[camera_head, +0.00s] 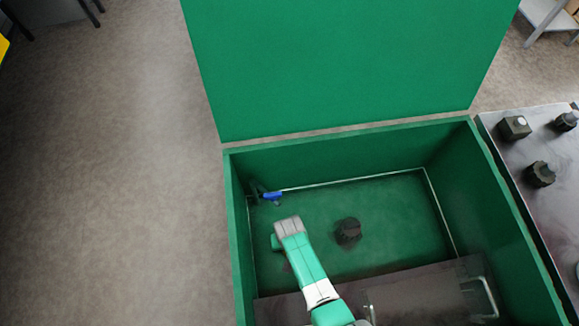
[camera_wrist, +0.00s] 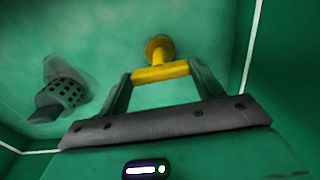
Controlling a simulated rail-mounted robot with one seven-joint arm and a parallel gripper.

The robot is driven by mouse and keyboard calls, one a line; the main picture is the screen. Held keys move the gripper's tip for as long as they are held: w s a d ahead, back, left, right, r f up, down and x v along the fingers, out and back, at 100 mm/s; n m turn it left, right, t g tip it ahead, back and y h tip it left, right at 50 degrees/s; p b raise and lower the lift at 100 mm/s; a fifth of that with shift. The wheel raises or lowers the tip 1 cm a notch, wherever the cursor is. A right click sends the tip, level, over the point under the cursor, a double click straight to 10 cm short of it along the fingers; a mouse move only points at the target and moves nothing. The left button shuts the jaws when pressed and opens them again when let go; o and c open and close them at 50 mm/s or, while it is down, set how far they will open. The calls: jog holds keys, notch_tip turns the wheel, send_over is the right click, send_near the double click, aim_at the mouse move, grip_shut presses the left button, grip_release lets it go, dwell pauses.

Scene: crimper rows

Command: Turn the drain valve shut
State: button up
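A yellow bar-shaped handle (camera_wrist: 160,72) on a round yellow knob (camera_wrist: 160,48) shows in the wrist view. My gripper (camera_wrist: 161,72) has its two dark fingers set well apart, one at each end of the yellow bar. The bar spans the space between the fingertips; I cannot tell whether they press on it. In the head view my gripper's tips are hidden behind my arm, low inside the green bin, and the yellow handle is not visible there. A blue lever handle (camera_head: 272,196) sits on a dark fitting in the bin's back left corner.
The green bin (camera_head: 236,262) has its lid (camera_head: 340,65) raised. A dark round piece (camera_head: 348,231) stands on its floor, right of my arm. A perforated dark strainer (camera_wrist: 62,95) is at left in the wrist view. A dark panel with a metal handle (camera_head: 425,290) covers the front.

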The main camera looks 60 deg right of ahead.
jog(key=o, duration=0.4)
notch_tip(320, 180, up, 8)
jog(key=p, duration=0.4)
jog(key=shift+f, duration=0.1)
dwell(0.3)
